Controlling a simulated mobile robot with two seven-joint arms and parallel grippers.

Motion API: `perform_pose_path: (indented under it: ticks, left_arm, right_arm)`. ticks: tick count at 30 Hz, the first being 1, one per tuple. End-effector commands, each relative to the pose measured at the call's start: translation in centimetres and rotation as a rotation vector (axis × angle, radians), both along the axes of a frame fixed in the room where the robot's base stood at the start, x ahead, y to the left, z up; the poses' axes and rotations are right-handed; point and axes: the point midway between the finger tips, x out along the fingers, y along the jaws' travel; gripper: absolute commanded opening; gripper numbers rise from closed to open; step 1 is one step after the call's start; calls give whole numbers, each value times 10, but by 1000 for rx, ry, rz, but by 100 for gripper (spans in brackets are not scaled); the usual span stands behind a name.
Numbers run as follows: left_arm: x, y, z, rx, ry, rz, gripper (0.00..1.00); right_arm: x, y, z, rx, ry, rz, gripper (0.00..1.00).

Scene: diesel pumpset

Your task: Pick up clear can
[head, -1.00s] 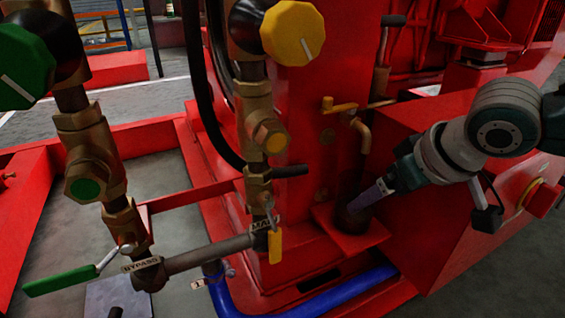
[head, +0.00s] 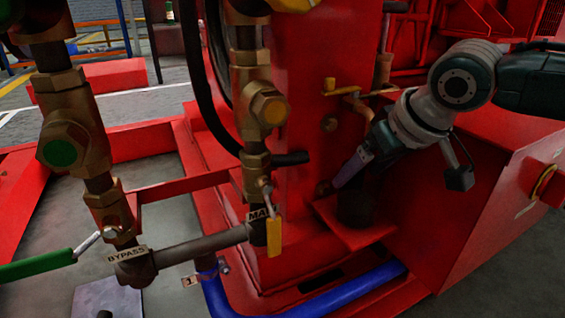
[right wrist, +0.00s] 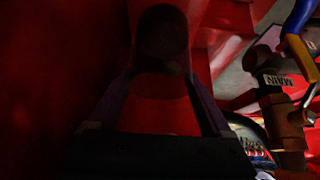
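The clear can (head: 355,207), dark and see-through, stands upright on a small red ledge (head: 352,234) below a bent brass pipe in the head view. My right gripper (head: 333,186) comes in from the right, its purple-grey finger slanting down at the can's upper left. In the right wrist view the two fingers of my right gripper (right wrist: 160,78) stand apart. A dark rounded shape shows between and beyond their tips; it is too dark to tell whether it is the can or whether they touch it. My left gripper is not in view.
The red machine body (head: 290,130) is close behind the can, with a red box (head: 470,200) to the right. Brass valves with the MAIN and BYPASS tags (head: 127,254) stand at left. A blue pipe (head: 335,296) runs below the ledge. The brass pipe (head: 362,104) hangs above.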

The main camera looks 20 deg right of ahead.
Motion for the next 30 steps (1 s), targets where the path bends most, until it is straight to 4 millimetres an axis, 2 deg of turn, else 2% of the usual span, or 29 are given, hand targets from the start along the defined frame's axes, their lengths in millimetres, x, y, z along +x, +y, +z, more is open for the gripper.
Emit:
perform_pose_path:
  ticks: [2,16,30]
  left_arm:
    - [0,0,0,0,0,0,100]
    - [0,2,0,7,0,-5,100]
    - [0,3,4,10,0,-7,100]
  right_arm:
    - [0,0,0,0,-1,0,52]
    - [0,0,0,0,0,0,0]
    - [0,0,3,0,-2,0,0]
